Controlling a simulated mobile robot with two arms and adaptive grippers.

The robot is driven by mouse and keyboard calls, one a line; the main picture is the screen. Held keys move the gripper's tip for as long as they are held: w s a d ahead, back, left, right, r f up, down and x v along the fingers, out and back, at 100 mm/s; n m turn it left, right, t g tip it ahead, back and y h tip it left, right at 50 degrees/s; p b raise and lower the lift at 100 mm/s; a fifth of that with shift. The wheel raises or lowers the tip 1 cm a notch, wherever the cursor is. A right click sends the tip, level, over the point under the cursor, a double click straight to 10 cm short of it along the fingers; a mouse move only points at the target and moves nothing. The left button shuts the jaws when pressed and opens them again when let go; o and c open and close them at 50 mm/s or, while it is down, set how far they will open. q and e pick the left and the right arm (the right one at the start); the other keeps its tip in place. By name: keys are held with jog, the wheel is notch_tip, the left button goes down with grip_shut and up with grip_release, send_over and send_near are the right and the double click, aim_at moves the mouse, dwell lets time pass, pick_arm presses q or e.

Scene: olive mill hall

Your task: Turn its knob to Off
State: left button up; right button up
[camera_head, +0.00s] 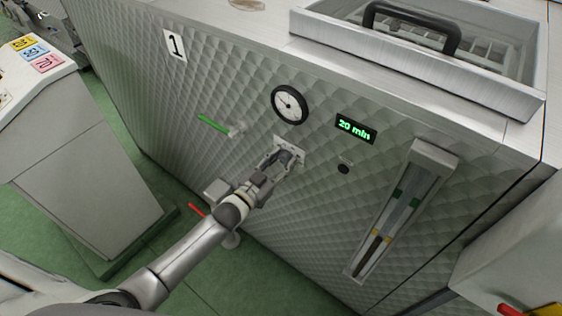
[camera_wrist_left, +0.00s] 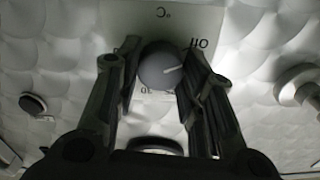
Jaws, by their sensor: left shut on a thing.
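The knob (camera_wrist_left: 162,66) is round and grey with a white pointer line, on a pale plate (camera_wrist_left: 190,20) on the quilted metal front of machine 1. In the left wrist view the plate's print is upside down, with "°C" and "Off" legible. The pointer line aims right and slightly up, below the "Off" mark rather than straight at it. My left gripper (camera_head: 284,160) is at the plate, its two fingers (camera_wrist_left: 160,85) on either side of the knob and shut on it. The fingers hide part of the scale. In the head view the gripper covers the knob. My right gripper is not in view.
A round dial gauge (camera_head: 289,105) sits just above the plate. A green-handled valve (camera_head: 214,124) juts out at left. A "20 min" display (camera_head: 356,129), a black button (camera_head: 343,169) and a tall sight glass (camera_head: 400,215) are at right. A red-handled valve (camera_head: 197,209) is low, near my arm.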

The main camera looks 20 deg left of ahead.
pick_arm(q)
jog(key=shift+f+n, duration=0.1)
jog(key=shift+n, duration=0.5)
jog(key=o, duration=1)
jog(key=v, duration=1.2)
